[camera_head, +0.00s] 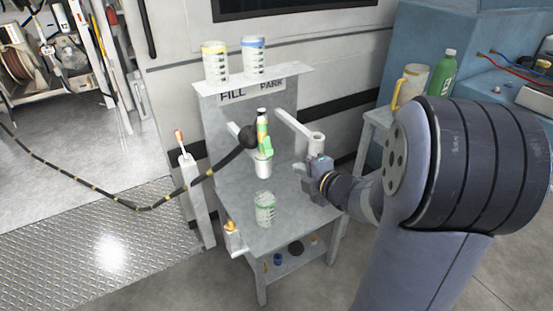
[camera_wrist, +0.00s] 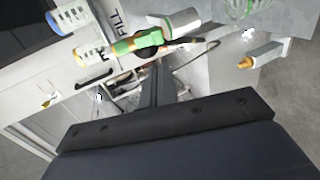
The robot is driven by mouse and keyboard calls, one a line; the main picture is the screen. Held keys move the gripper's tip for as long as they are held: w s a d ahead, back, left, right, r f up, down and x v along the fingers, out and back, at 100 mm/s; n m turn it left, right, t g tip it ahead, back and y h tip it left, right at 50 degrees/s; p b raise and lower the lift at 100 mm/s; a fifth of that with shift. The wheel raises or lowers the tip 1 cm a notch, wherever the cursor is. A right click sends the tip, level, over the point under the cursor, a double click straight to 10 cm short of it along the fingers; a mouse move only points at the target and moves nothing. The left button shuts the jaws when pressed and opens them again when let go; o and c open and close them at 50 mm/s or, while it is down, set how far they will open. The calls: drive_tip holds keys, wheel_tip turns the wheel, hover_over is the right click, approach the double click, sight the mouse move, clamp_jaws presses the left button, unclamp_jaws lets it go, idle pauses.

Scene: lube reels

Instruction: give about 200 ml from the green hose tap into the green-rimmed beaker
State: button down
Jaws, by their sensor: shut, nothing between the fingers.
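The green hose tap (camera_head: 263,135) stands upright in the white holder (camera_head: 264,167) under the FILL label, with the black hose leaving it to the left. It also shows in the wrist view (camera_wrist: 138,44), lying sideways across the picture. The green-rimmed beaker (camera_head: 265,209) stands on the stand's lower top, below that holder; its edge shows at the top of the wrist view (camera_wrist: 240,8). I cannot tell its liquid level. My gripper (camera_head: 306,172) is shut and empty, to the right of the tap and apart from it; its dark fingers show in the wrist view (camera_wrist: 160,84).
A yellow-rimmed beaker (camera_head: 215,62) and a blue-rimmed beaker (camera_head: 253,57) stand on the top shelf. The PARK holder (camera_head: 316,146) looks empty, close above my gripper. A red-tipped lever (camera_head: 180,140) rises at the left. The hose (camera_head: 145,207) sags across the left.

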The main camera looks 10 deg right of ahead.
sight(269, 154)
drive_tip(key=shift+w, duration=0.1)
drive_tip(key=b+x, duration=0.1)
drive_tip(key=x, duration=1.3)
